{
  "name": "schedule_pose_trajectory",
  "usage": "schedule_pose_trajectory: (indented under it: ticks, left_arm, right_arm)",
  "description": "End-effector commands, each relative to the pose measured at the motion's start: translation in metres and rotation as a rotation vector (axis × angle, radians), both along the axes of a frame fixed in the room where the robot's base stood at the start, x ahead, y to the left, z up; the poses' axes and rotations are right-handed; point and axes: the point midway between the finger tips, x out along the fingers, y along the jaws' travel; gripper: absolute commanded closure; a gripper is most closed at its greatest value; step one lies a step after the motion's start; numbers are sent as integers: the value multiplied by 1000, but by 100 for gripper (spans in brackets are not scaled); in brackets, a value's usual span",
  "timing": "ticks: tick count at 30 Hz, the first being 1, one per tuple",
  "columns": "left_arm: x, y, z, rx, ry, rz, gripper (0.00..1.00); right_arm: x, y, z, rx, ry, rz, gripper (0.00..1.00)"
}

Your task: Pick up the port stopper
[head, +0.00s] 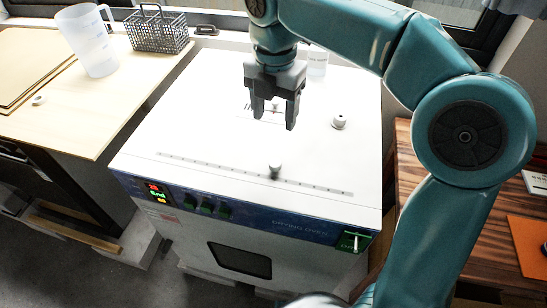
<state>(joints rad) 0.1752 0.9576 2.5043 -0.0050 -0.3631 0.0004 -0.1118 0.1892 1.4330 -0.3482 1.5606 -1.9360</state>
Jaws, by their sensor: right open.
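The white drying oven (200,130) has several small fittings on its flat top. A small pale round stopper-like piece (339,121) stands on the right part of the top. Another small fitting (275,105) shows partly between my right gripper's fingers, and I cannot tell which of the two is the port stopper. A grey knob (275,171) sits on a marked scale near the front edge. My right gripper (275,121) is open, pointing down above the oven top, left of the pale piece, with nothing visibly held. My left gripper is out of view.
A translucent jug (86,40) and a wire basket (158,30) stand on the left table (120,95). A clear beaker (317,64) stands behind my right gripper at the oven's back. A wooden table with an orange sheet (530,245) is at right. The oven top's left part is clear.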

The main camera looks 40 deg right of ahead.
Motion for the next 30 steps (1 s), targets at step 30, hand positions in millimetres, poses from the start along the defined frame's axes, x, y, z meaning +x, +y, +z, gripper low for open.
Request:
schedule_pose_trajectory:
  ticks: [30]
  left_arm:
    - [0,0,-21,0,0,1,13]
  right_arm:
    - [0,3,-155,0,1,-1,39]
